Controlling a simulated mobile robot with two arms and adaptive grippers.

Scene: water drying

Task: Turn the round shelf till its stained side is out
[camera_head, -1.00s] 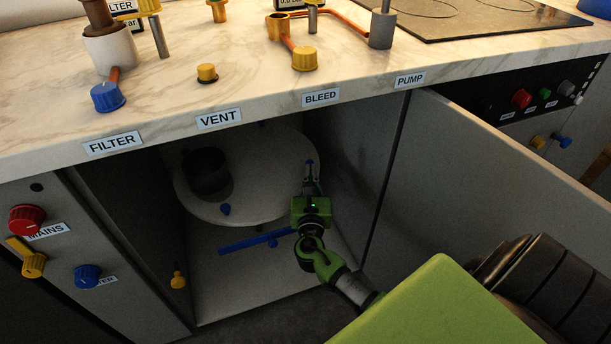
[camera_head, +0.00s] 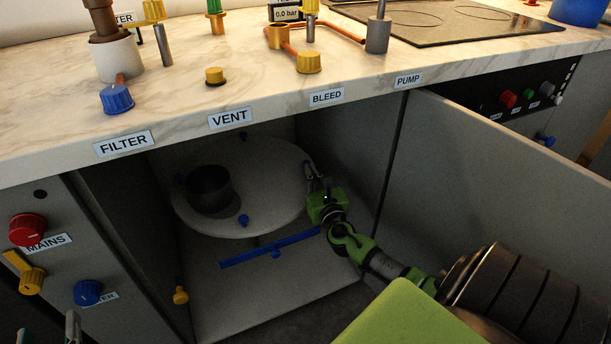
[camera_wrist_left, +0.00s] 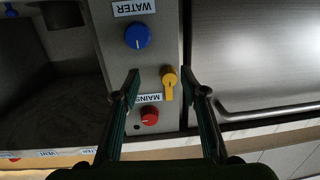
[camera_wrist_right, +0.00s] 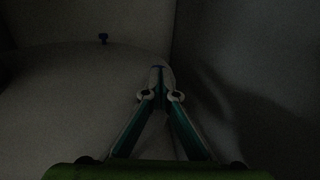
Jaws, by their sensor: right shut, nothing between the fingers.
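The round shelf (camera_head: 275,190) is a pale disc inside the open cabinet under the counter, with small blue pegs around its rim. I can make out no clear stain on the part that shows. A dark pot (camera_head: 210,188) stands on its left part. My right gripper (camera_head: 312,170) is shut and empty at the shelf's right rim, close to a blue peg (camera_head: 307,164); contact is unclear. The right wrist view shows its fingertips (camera_wrist_right: 160,76) together. My left gripper (camera_wrist_left: 160,80) is open and empty, facing the panel left of the cabinet; its tips show at the bottom left of the head view (camera_head: 47,328).
A blue bar (camera_head: 265,250) lies low beneath the shelf. The open cabinet door (camera_head: 500,190) bounds the right side. The left panel carries a red knob (camera_head: 27,229), a yellow handle (camera_head: 30,277) and a blue knob (camera_head: 88,292). The counter edge hangs above the opening.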

